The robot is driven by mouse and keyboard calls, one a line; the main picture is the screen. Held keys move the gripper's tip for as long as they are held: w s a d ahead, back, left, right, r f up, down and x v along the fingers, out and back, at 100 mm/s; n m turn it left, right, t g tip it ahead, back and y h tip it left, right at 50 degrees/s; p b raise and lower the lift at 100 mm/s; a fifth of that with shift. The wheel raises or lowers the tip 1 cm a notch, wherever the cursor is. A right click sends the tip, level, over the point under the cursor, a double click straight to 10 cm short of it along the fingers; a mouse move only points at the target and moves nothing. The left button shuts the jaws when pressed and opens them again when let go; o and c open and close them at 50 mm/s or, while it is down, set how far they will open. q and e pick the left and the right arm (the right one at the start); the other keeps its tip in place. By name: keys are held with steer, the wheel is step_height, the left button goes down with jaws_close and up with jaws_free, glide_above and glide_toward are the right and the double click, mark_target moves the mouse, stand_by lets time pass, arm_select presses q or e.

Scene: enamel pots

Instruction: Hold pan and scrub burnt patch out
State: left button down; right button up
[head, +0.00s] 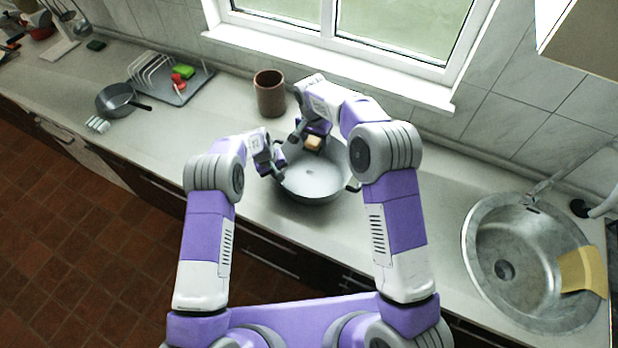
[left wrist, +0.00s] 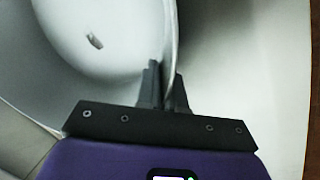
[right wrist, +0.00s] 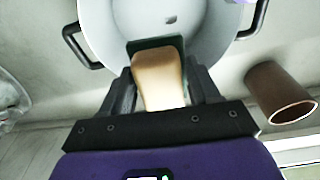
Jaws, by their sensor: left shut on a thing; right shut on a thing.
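A grey pan (head: 318,187) with dark side handles stands on the counter below the window. My left gripper (head: 279,170) is shut on its left rim; the left wrist view shows the fingers either side of the pan wall (left wrist: 168,30). My right gripper (head: 311,138) is shut on a scrubber with a tan block (right wrist: 158,78) and a dark green pad (right wrist: 150,43). The scrubber is over the pan's far inner side; I cannot tell whether it touches. A small grey patch (head: 309,171) marks the pan floor, also in the left wrist view (left wrist: 95,41) and right wrist view (right wrist: 171,20), clear of the pad.
A brown cup (head: 270,94) stands behind the pan, near the window. A sink (head: 520,262) with a yellow cloth (head: 580,270) is at right. A small dark pan (head: 115,100) and a dish rack (head: 155,75) are at left. The counter between pan and sink is clear.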

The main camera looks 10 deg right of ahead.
steer(key=shift+w+a, duration=1.05)
steer(key=shift+w, duration=0.45)
glide_above(308, 172)
steer(key=shift+s+a+f, duration=0.1)
steer(key=shift+f, duration=4.05)
steer(key=shift+s+a+f, duration=0.1)
steer(key=shift+f, duration=4.05)
steer(key=shift+f, duration=0.55)
steer(key=shift+f, duration=0.3)
steer(key=shift+f, duration=0.65)
steer(key=shift+d, duration=0.1)
steer(key=shift+s+d+r, duration=0.15)
steer(key=shift+s+d, duration=0.2)
steer(key=shift+d, duration=0.3)
steer(key=shift+w+a+f, duration=0.2)
steer(key=shift+a, duration=0.2)
steer(key=shift+w+a+f, duration=0.15)
steer(key=shift+a+f, duration=0.05)
steer(key=shift+a, duration=0.15)
